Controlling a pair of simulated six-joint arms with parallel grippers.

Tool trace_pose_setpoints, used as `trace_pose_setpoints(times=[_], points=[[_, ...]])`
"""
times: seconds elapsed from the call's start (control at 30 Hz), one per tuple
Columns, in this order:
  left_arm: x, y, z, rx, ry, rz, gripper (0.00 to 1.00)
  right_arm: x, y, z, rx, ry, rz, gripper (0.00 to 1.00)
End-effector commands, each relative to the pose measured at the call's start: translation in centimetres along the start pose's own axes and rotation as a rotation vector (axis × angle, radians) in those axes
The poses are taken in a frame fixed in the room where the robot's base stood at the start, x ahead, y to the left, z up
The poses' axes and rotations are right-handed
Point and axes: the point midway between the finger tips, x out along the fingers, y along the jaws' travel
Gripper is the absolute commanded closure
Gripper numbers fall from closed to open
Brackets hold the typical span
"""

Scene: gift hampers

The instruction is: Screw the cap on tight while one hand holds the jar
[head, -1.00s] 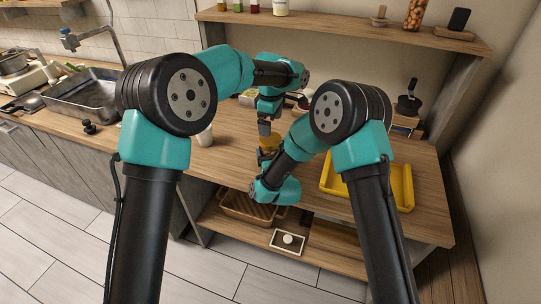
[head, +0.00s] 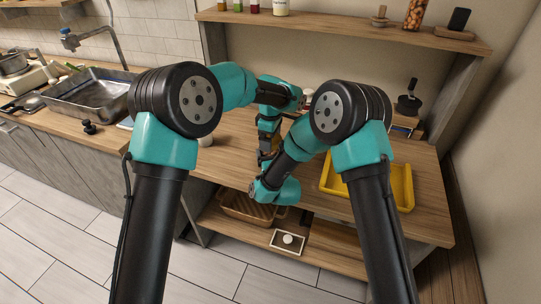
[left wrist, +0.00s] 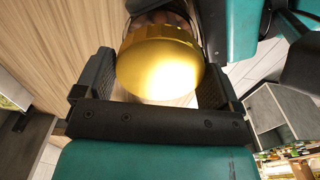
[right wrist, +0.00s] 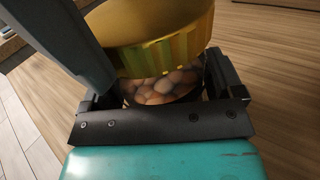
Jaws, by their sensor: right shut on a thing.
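The gold cap (right wrist: 160,40) sits on top of the glass jar (right wrist: 165,88), which holds brown, nut-like contents. My right gripper (right wrist: 162,95) is shut on the jar below the cap. In the left wrist view the cap (left wrist: 160,65) lies between the fingers of my left gripper (left wrist: 155,88), one on each side of it. These fingers look open, very close to the cap's sides. In the head view my left gripper (head: 267,150) points down over the jar, and my arms hide most of it. How tight the cap is cannot be seen.
A yellow tray (head: 402,190) lies on the counter to the right. A sink (head: 75,92) is at the left. A brown basket (head: 245,208) stands on the lower shelf. The counter (head: 232,155) around the jar is mostly clear.

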Motion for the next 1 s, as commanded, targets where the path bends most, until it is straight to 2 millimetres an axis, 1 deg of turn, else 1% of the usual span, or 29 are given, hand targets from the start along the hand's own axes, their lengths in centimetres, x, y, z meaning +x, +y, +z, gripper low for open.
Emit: trace_pose_setpoints(times=[0.03, 0.07, 0.33, 0.47, 0.57, 0.67, 1.0], points=[[-0.02, 0.00, 0.00, 0.000, 0.000, 0.000, 0.16, 0.00, 0.00, 0.00, 0.000, 0.000, 0.000, 0.79], [-0.02, 0.00, 0.00, 0.000, 0.000, 0.000, 0.19, 0.00, 0.00, 0.00, 0.000, 0.000, 0.000, 0.79], [-0.03, 0.00, 0.00, 0.000, 0.000, 0.000, 0.45, 0.00, 0.00, 0.00, 0.000, 0.000, 0.000, 0.79], [-0.03, 0.00, 0.00, 0.011, 0.000, 0.000, 0.45, 0.00, 0.00, 0.00, 0.000, 0.000, 0.000, 0.79], [-0.03, 0.00, 0.00, 0.059, 0.000, 0.000, 0.45, 0.00, 0.00, 0.00, 0.000, 0.000, 0.000, 0.79], [-0.02, 0.00, -0.01, 0.154, 0.000, 0.000, 0.46, 0.00, 0.00, 0.00, 0.000, 0.000, 0.000, 0.79], [0.01, 0.01, 0.00, 0.613, 0.000, 0.000, 0.46, 0.00, 0.00, 0.00, 0.000, 0.000, 0.000, 0.79]])
